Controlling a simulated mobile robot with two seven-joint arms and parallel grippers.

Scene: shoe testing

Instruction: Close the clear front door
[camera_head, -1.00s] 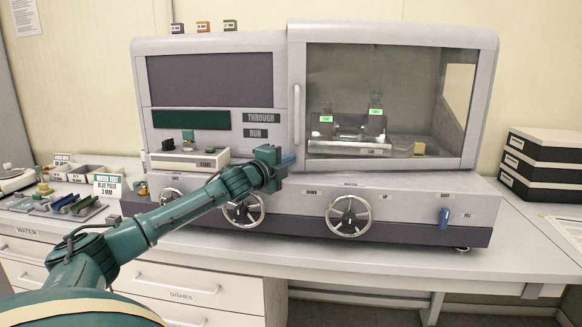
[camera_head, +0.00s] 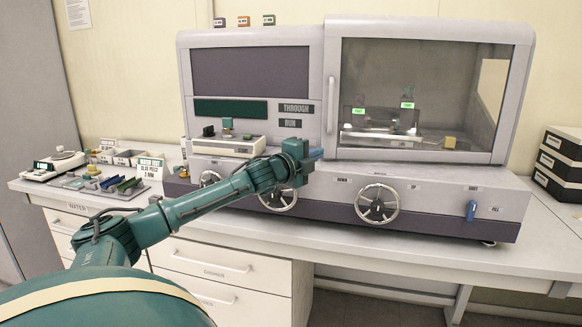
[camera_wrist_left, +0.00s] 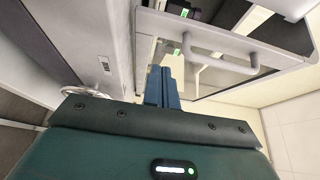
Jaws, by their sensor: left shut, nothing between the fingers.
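The clear front door (camera_head: 420,95) covers the right half of the grey machine, with its vertical handle (camera_head: 331,105) at its left edge. In the head view it looks in line with the machine's front; I cannot tell whether a small gap remains. My left gripper (camera_head: 316,154) is shut and empty, just below and left of the handle, in front of the machine. In the left wrist view its blue fingers (camera_wrist_left: 161,85) lie together below the door handle (camera_wrist_left: 205,50), apart from it. My right gripper is not in view.
Handwheels (camera_head: 377,204) and a blue lever (camera_head: 471,210) stick out of the machine's lower front. A white bench (camera_head: 400,245) runs below it. Small trays and a scale (camera_head: 55,165) stand at left, black boxes (camera_head: 560,160) at right.

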